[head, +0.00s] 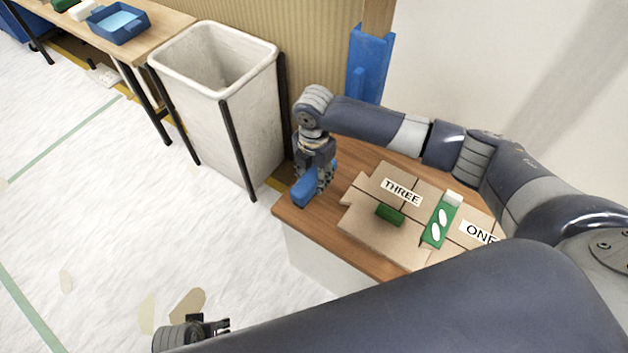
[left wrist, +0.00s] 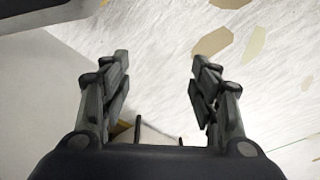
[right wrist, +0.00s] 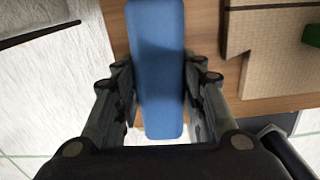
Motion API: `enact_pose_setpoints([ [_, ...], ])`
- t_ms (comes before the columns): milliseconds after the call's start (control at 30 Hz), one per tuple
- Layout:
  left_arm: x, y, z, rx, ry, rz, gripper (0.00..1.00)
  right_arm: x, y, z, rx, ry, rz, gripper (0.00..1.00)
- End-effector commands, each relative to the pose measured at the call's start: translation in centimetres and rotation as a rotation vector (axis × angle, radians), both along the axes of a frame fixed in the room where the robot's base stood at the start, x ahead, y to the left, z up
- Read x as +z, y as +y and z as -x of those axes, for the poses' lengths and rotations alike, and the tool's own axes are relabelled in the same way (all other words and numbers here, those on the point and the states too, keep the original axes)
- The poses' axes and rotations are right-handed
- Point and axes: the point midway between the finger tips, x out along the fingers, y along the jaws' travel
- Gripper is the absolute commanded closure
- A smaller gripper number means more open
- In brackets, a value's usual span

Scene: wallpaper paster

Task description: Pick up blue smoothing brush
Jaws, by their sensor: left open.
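The blue smoothing brush (head: 304,191) is at the left corner of the wooden table. In the right wrist view the brush (right wrist: 158,65) runs lengthwise between the fingers of my right gripper (right wrist: 160,85), with a finger close against each side. In the head view my right gripper (head: 316,175) points down over the brush and hides part of it. I cannot tell if the brush is clear of the tabletop. My left gripper (head: 226,325) is open and empty, low at the front left over the floor; its spread fingers (left wrist: 160,85) show in the left wrist view.
Beside the brush, the table (head: 287,212) bears cardboard pieces (head: 361,222), a dark green block (head: 390,214), a green item with white ovals (head: 440,222) and labels THREE and ONE. A white bin (head: 235,130) stands left of the table. Another table (head: 160,35) carries a blue tray (head: 118,24).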

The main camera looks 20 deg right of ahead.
Motion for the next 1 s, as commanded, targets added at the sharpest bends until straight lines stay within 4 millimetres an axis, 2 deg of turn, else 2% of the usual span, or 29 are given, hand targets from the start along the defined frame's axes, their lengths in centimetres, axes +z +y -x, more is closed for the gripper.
enact_pose_setpoints([
  [367, 0.1, 0.0, 0.0, 0.0, -0.002, 0.0, 0.44, 0.4, 0.0, 0.0, 0.0, -0.001, -0.001, 0.94],
  [433, 0.0, 0.0, 0.0, 0.0, -0.006, 0.001, 0.44, 1.1, 0.0, -0.1, 0.0, -0.002, 0.0, 0.94],
  [800, -4.9, 0.3, 2.4, -0.006, 0.031, -0.003, 0.44, 7.7, 0.0, -0.1, 0.0, -0.002, -0.002, 0.94],
  [1000, -6.3, 0.4, 3.3, -0.008, 0.038, -0.004, 0.44, 9.7, 0.0, -0.1, 0.0, -0.002, -0.001, 0.94],
])
